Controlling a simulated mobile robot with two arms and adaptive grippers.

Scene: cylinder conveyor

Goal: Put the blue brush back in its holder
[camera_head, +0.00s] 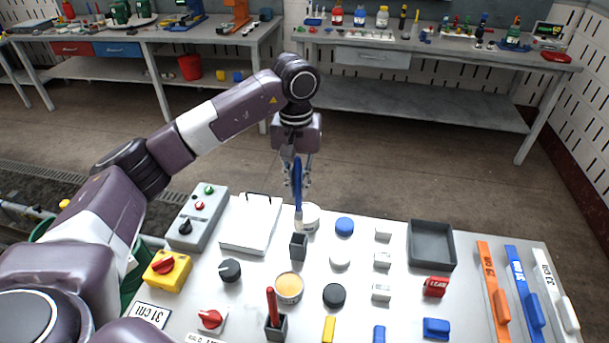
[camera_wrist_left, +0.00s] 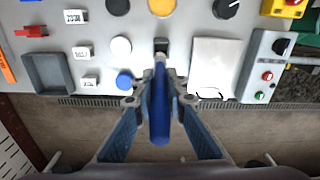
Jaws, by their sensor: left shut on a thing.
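The blue brush (camera_head: 297,178) is upright in my left gripper (camera_head: 298,183), which is shut on its handle. Its pale lower end hangs over the board near an empty-looking dark square holder (camera_head: 298,247). In the left wrist view the blue brush (camera_wrist_left: 160,110) lies between the fingers of my left gripper (camera_wrist_left: 161,102), its tip pointing at the dark holder (camera_wrist_left: 161,45). I cannot tell whether the tip touches the holder's rim; it appears above and behind it. My right gripper is not in view.
A red-handled tool (camera_head: 272,305) stands in a second dark holder (camera_head: 276,328). Around the blue brush are a white cylindrical piece (camera_head: 310,213), a blue round cap (camera_head: 344,226), a white notepad-like plate (camera_head: 250,224) and a black knob (camera_head: 230,270). A grey tray (camera_head: 432,263) is at right.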

